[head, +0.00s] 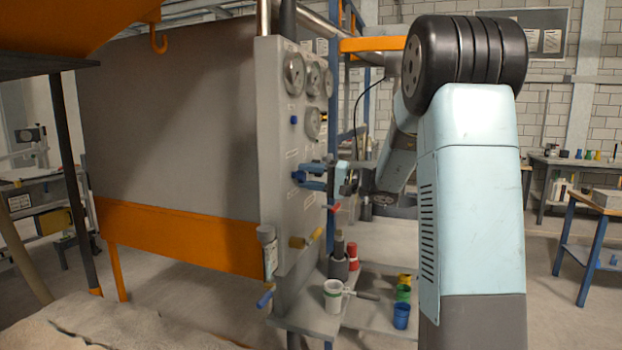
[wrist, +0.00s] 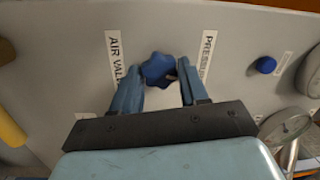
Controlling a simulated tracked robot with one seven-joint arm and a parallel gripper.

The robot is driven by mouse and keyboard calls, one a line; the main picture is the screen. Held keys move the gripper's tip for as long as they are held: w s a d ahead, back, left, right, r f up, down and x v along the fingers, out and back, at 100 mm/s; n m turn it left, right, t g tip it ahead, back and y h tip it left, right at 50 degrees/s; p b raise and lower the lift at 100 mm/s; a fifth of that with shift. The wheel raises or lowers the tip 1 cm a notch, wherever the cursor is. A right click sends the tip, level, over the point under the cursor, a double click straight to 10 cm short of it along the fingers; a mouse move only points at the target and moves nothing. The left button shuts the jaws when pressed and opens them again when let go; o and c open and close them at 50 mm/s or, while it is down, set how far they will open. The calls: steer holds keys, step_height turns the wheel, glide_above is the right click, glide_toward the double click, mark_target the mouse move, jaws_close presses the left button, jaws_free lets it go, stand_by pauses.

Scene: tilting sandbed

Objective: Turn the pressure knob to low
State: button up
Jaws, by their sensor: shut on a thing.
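A blue star-shaped knob (wrist: 158,70) stands out from the grey panel (wrist: 230,45) in the wrist view. It sits between a label reading "AIR VAL…" (wrist: 114,58) and one beginning "PRES…" (wrist: 207,58), both partly hidden by my fingers. My gripper (wrist: 160,78) is shut on this knob, with one blue finger on each side. In the head view the knob (head: 297,176) shows small at the panel's side face, with my gripper (head: 304,177) reaching it from the right. I cannot make out a pointer or a low mark.
A smaller blue button (wrist: 265,65) and round gauges (head: 294,73) sit higher on the panel. A red-handled valve (head: 333,208) and yellow handle (head: 307,241) are below my gripper.

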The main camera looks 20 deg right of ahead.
steer(key=shift+a+f+n+g, duration=0.15)
steer(key=shift+n+g, duration=0.15)
steer(key=shift+n, duration=1.4)
steer(key=o, duration=0.8)
steer(key=shift+o, duration=1.3)
steer(key=shift+d, duration=0.2)
steer(key=v, duration=1.3)
steer(key=shift+s+d, duration=0.2)
steer(key=shift+s, duration=0.05)
